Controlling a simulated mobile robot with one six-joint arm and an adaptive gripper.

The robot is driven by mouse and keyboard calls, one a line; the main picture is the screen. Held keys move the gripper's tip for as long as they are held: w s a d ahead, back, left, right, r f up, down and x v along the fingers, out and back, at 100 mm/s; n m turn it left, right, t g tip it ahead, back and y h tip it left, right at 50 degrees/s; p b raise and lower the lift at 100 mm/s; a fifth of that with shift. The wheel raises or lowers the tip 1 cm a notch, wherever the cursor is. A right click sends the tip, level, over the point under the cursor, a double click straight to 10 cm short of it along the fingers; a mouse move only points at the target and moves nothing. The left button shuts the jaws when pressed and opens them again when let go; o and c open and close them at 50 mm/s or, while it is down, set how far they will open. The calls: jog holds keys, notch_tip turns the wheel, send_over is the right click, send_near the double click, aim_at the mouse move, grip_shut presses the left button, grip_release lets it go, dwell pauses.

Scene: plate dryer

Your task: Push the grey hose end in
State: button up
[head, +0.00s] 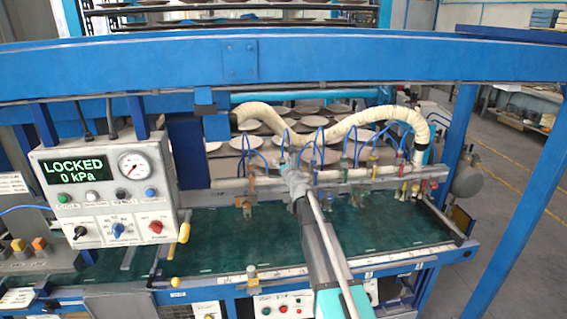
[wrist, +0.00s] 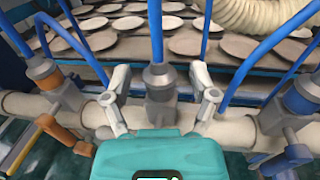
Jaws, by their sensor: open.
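The grey hose end (wrist: 159,77) is a dark grey collar at the foot of a blue hose. It stands upright on a grey fitting on the pale pipe (wrist: 235,130). My gripper (wrist: 159,72) is open, with one finger on each side of the collar and visible gaps between. The teal gripper body hides the lower part of the fitting. In the head view my gripper (head: 296,178) reaches to the pipe and hides most of this hose end. I cannot tell how deep the collar sits.
Similar hose ends flank it: one with an orange handle (wrist: 62,138) at left, a blue one (wrist: 303,97) at right. Plates (head: 268,128) lie behind. A control panel (head: 105,185) reads "LOCKED 0 kPa". A blue beam (head: 300,62) crosses above; the green bed (head: 220,235) is mostly clear.

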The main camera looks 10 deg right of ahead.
jog(key=s+d, duration=0.2)
jog(key=s, duration=0.9)
jog(key=shift+s, duration=0.25)
jog(key=shift+a, duration=0.1)
jog(key=s+a+f+n+g+y, duration=0.2)
jog(key=s+a+f+n+g, duration=0.4)
jog(key=n, duration=0.5)
jog(key=s+a+f+n+g+y, duration=0.25)
jog(key=s+f+n, duration=0.25)
jog(key=s+n, duration=0.5)
jog(key=s+d+f+n+g+h, duration=0.3)
jog(key=s+n, duration=0.3)
jog(key=s, duration=0.3)
jog(key=s+d+f+n+g+h, duration=0.4)
jog(key=s+f+n+g, duration=0.1)
jog(key=s+n+g, duration=0.1)
jog(key=s+n+b, duration=0.1)
jog(key=s, duration=0.1)
jog(key=shift+s+d+f, duration=0.2)
jog(key=shift+s+d, duration=0.05)
jog(key=shift+s, duration=0.1)
